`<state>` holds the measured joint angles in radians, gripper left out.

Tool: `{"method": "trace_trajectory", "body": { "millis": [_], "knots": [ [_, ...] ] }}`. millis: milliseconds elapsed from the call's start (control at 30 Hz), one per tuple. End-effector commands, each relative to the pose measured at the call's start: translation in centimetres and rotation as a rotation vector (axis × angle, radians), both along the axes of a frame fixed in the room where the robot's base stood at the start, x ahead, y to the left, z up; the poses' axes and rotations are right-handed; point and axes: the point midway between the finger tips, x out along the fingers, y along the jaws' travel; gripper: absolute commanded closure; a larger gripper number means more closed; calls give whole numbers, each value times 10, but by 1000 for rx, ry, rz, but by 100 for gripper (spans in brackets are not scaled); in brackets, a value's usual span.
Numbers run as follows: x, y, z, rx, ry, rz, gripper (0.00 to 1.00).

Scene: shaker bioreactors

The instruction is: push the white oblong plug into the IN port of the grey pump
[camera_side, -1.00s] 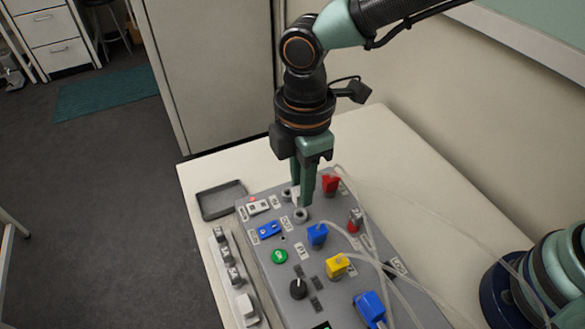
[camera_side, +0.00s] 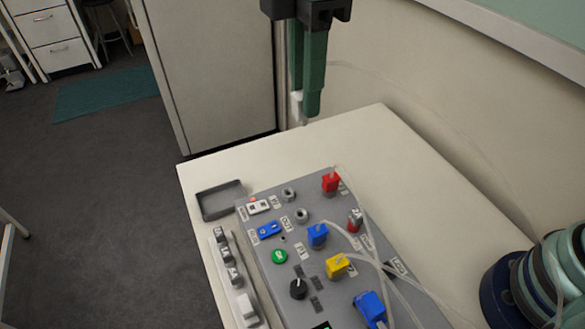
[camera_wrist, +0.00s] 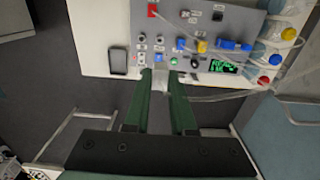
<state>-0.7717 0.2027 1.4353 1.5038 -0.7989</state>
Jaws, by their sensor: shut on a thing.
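My gripper (camera_side: 305,112) hangs high above the far end of the grey pump (camera_side: 330,268), fingers pointing down. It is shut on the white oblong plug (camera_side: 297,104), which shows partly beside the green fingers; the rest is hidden. In the wrist view the two fingers of my gripper (camera_wrist: 161,77) reach toward the panel. Two round grey ports, a far one (camera_side: 289,194) and a nearer one (camera_side: 302,215), stand open on the pump's top, well below the plug. I cannot read which label is IN.
Red (camera_side: 331,183), blue (camera_side: 318,235) and yellow (camera_side: 337,265) plugs with clear tubes stand on the panel. A shallow grey tray (camera_side: 221,200) lies left of the pump. A rail of small white parts (camera_side: 234,275) runs along its left side.

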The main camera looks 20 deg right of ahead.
Motion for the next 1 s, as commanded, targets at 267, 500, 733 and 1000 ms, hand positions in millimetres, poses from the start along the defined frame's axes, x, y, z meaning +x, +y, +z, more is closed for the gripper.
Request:
{"method": "trace_trajectory", "body": {
  "millis": [267, 500, 733, 1000],
  "knots": [
    [0, 0, 0, 0, 0, 0, 100],
    [4, 1, -9, -3, 3, -1, 100],
    [29, 3, -71, -7, 8, -2, 100],
    [48, 0, -131, -2, 3, -1, 100]
  ]
}}
